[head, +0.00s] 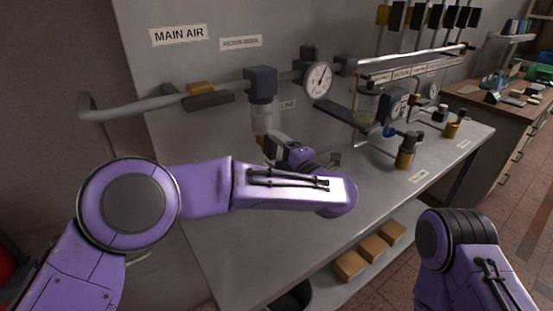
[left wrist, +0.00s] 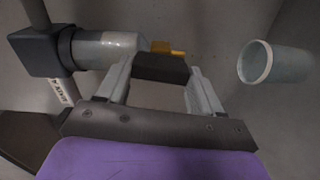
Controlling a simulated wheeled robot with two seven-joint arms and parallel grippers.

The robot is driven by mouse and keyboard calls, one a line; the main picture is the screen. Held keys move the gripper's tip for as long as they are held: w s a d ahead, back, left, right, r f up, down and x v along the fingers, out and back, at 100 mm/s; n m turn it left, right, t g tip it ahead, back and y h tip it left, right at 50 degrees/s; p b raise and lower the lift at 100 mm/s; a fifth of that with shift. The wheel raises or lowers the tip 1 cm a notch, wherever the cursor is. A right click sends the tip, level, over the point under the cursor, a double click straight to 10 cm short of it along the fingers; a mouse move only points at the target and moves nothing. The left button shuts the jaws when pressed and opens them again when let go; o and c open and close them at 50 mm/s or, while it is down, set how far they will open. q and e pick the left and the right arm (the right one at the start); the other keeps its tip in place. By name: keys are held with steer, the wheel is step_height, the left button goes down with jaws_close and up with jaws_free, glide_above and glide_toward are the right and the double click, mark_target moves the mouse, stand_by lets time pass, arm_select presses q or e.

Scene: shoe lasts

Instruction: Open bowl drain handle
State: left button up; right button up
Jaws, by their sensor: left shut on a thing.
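The clear filter bowl (head: 262,122) hangs under a dark housing (head: 261,84) on the grey air pipe. The bowl (left wrist: 108,46) lies sideways in the left wrist view, with a yellow drain fitting (left wrist: 166,47) at its lower end. A dark drain handle (left wrist: 160,68) sits by the yellow fitting, between the fingers of my left gripper (left wrist: 163,80). In the head view my left gripper (head: 274,146) is just below the bowl, partly behind my own wrist. It is shut on the drain handle. My right gripper is out of view.
A grey open cup (left wrist: 275,62) shows near the gripper in the left wrist view. A dark lever (head: 208,100) with a yellow part is on the pipe at left. A gauge (head: 318,79) is right of the housing. The front of the bench (head: 235,243) is clear.

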arm_select(q)
steer(key=shift+w+r+n+b, duration=0.15)
steer(key=shift+r+n+b, duration=0.05)
steer(key=shift+n+b, duration=0.35)
steer(key=shift+r+n, duration=0.15)
steer(key=shift+n, duration=0.1)
